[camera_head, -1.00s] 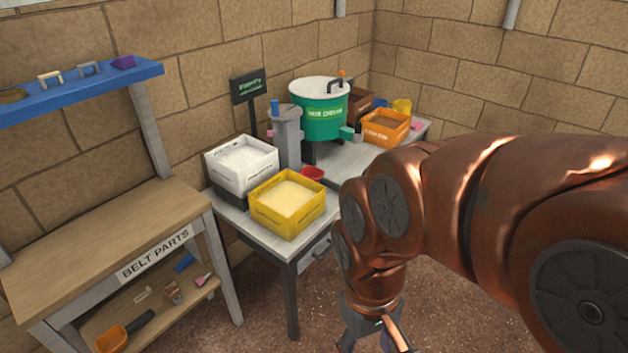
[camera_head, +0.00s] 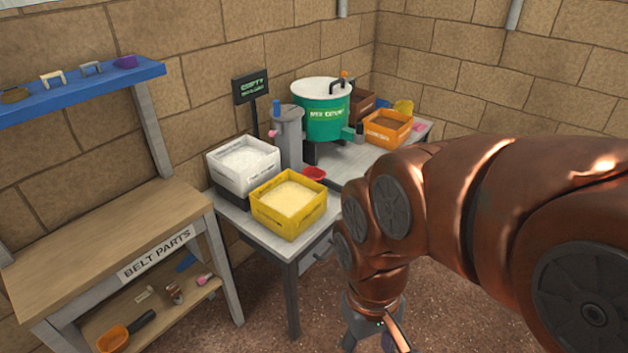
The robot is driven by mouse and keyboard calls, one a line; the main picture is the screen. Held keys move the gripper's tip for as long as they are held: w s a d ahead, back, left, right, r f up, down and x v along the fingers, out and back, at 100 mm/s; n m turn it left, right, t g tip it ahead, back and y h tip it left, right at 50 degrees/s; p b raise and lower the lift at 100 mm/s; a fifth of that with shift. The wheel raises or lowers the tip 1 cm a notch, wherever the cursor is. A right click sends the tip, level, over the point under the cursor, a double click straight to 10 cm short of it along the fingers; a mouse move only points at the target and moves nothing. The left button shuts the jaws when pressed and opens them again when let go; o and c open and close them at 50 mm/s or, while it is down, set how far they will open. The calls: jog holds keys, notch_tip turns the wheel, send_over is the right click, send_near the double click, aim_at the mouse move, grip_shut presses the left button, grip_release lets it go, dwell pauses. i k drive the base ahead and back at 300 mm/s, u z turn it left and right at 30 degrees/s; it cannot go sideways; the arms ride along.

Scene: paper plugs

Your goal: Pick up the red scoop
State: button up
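The red scoop (camera_head: 314,173) lies on the grey table, just behind the right back corner of the yellow crate and to the right of the grey cylinder device. Its red bowl shows; I cannot clearly make out its handle. My gripper (camera_head: 378,345) hangs low at the bottom edge of the picture, in front of and to the right of the table, well apart from the scoop. Its fingertips are cut off by the frame, so I cannot tell how far they are open.
The yellow crate (camera_head: 289,222) and white crate (camera_head: 228,186) stand left of the scoop. The grey device (camera_head: 288,140) and green mixer (camera_head: 322,128) stand behind it. An orange crate (camera_head: 372,136) is at the back right. A wooden shelf bench (camera_head: 100,250) is at left.

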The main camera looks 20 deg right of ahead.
aim_at(315, 174)
jog(key=u, duration=0.55)
jog(key=i, duration=0.8)
jog(key=u, duration=3)
